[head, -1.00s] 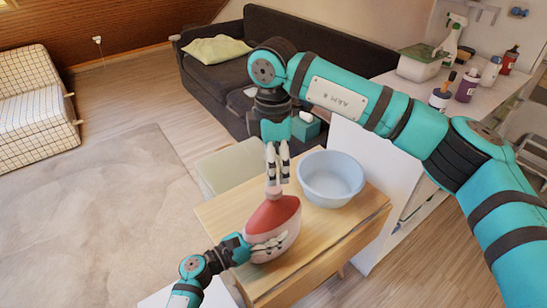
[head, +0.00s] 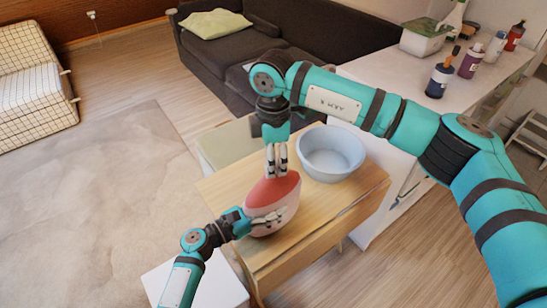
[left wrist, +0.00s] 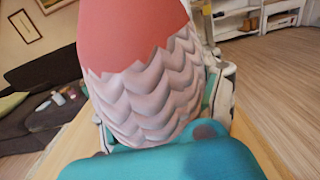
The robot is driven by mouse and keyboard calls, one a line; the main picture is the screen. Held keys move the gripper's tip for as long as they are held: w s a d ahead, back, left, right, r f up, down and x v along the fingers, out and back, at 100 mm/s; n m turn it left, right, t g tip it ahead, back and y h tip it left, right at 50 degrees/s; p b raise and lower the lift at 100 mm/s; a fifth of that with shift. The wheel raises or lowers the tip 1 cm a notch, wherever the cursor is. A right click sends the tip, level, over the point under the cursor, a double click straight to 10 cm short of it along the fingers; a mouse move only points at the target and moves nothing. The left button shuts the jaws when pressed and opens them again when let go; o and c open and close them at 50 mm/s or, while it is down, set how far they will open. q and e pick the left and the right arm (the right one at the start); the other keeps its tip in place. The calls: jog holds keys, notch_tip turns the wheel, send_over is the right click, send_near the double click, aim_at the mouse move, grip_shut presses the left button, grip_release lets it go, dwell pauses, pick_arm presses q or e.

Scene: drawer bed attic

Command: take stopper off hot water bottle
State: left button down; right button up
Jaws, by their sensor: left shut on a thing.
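The hot water bottle (head: 277,190) stands over the wooden table, with a red upper part and a pale pink cover. In the left wrist view its ridged cover (left wrist: 150,100) and red part fill the middle. My left gripper (head: 268,218) is shut on the lower body of the bottle. My right gripper (head: 277,174) points straight down at the bottle's top, its two fingers close together and their tips at the red part. The stopper is not distinct, hidden at or between these fingertips. I cannot tell whether they grip it.
A light blue basin (head: 331,155) stands on the wooden table (head: 325,215), right of the bottle. A white counter (head: 420,105) with several bottles is at the right. A dark sofa (head: 300,40) is behind. The table's front right is clear.

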grip_shut()
jog(key=n, duration=0.6)
jog(key=shift+r+n, duration=0.1)
jog(key=shift+n, duration=0.2)
jog(key=n, duration=1.6)
jog(key=shift+a+n, duration=0.1)
jog(key=shift+n, duration=0.3)
jog(key=n, duration=1.1)
jog(key=shift+n, duration=0.3)
jog(key=n, duration=0.7)
jog(key=shift+r, duration=0.1)
jog(key=n, duration=1.2)
jog(key=shift+r, duration=0.15)
